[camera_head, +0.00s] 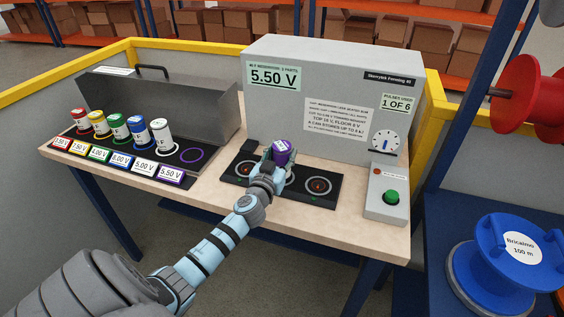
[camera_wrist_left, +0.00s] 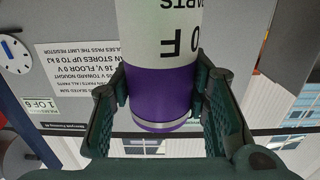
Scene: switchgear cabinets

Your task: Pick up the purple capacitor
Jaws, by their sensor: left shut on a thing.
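The purple capacitor (camera_head: 284,150) is above the black socket panel in the head view, at the end of my left arm. In the left wrist view its purple and pale body (camera_wrist_left: 158,95) stands between the two green finger pads. My left gripper (camera_head: 270,166) is shut on it. The lower part of the capacitor is hidden behind the gripper in the head view, so I cannot tell whether it touches the panel. My right gripper is in neither view.
The black panel (camera_head: 240,181) has round sockets. A rack (camera_head: 176,182) at left holds several capacitors, with an empty purple-ringed spot (camera_head: 191,156). A grey meter box (camera_head: 310,80) stands behind. A green button box (camera_head: 388,190) is at right.

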